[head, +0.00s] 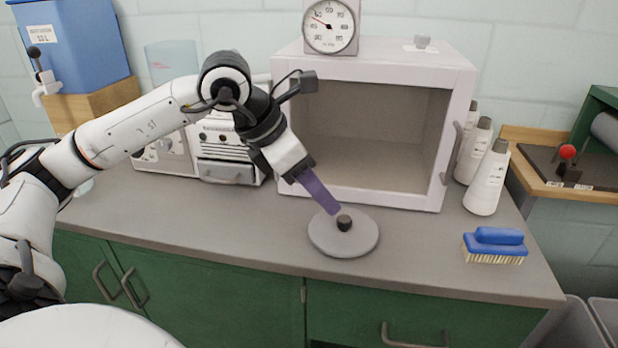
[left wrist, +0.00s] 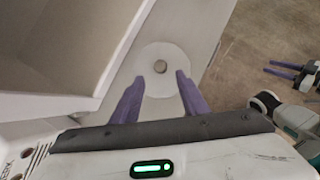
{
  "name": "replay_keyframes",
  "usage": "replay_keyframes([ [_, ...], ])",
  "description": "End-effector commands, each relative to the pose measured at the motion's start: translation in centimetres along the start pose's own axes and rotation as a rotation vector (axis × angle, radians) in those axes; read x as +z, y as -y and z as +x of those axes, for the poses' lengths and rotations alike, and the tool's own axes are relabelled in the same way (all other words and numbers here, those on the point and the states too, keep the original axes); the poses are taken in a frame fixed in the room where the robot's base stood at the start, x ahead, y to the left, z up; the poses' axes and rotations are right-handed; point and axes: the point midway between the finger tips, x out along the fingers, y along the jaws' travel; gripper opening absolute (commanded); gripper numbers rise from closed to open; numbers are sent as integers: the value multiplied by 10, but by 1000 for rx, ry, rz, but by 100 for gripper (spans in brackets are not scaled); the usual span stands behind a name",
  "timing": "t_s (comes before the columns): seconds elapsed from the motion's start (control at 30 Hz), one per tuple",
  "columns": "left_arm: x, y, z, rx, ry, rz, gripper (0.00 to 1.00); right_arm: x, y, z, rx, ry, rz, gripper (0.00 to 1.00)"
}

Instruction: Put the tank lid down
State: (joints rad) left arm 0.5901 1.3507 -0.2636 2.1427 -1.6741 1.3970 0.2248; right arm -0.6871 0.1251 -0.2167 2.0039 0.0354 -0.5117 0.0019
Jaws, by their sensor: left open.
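The tank lid, a round grey disc with a short black knob (head: 343,241), lies flat on the counter in front of the open white cabinet. My left gripper (head: 332,209) reaches down to it from the upper left, with its purple fingers at the knob. In the left wrist view the lid (left wrist: 178,58) shows as a pale disc beyond the two spread fingers (left wrist: 156,80), and its knob appears between them. The left gripper is open; contact with the knob cannot be told. My right gripper (left wrist: 270,68) shows only in the left wrist view, fingers apart and empty, away from the counter.
The open white cabinet (head: 458,130) stands just behind the lid, with a dial gauge (head: 330,25) on top. White bottles (head: 487,180) and a blue brush (head: 495,244) are at the right. A clear cylinder (head: 168,58) stands behind my left arm. The counter's front edge is close to the lid.

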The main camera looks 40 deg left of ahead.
Motion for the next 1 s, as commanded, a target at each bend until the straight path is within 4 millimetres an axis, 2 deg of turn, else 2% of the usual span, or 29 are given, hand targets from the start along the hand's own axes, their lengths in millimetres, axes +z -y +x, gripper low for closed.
replay_keyframes([
  [0.1,0,-1,-21,3,1,1,40,2,0,1,0,1,0,31],
  [0.3,0,0,-38,0,1,2,40,3,-1,2,-1,1,-1,31],
  [1.0,0,1,-40,-1,0,2,40,0,-1,1,0,-2,-1,31],
])
